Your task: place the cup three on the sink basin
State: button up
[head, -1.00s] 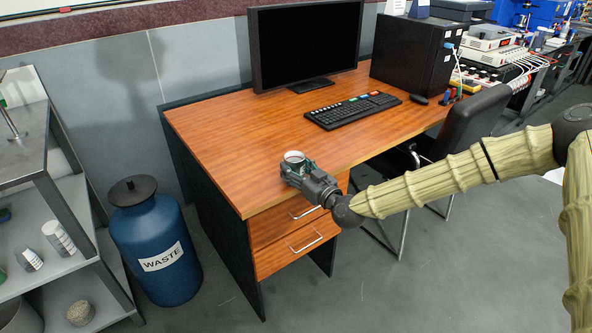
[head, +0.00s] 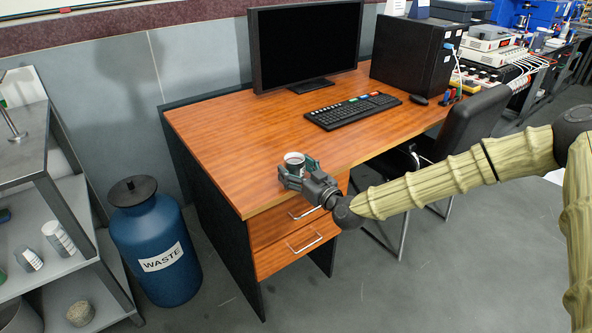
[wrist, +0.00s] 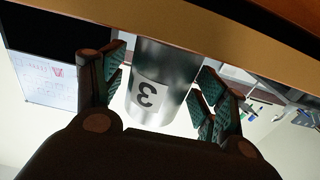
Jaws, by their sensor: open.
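Cup three (head: 294,159) is a small metal cup standing on the wooden desk (head: 240,130), near its front edge. My gripper (head: 293,173) is open, with one finger on each side of the cup. In the wrist view gaps show between the cup and the fingers of my gripper (wrist: 158,95). No sink basin is in view.
A keyboard (head: 352,110), a monitor (head: 305,45) and a black computer case (head: 412,52) stand farther back on the desk. A blue waste bin (head: 155,245) and a grey shelf (head: 75,240) are at the left. A black chair (head: 470,125) is at the right.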

jog(key=v, duration=1.2)
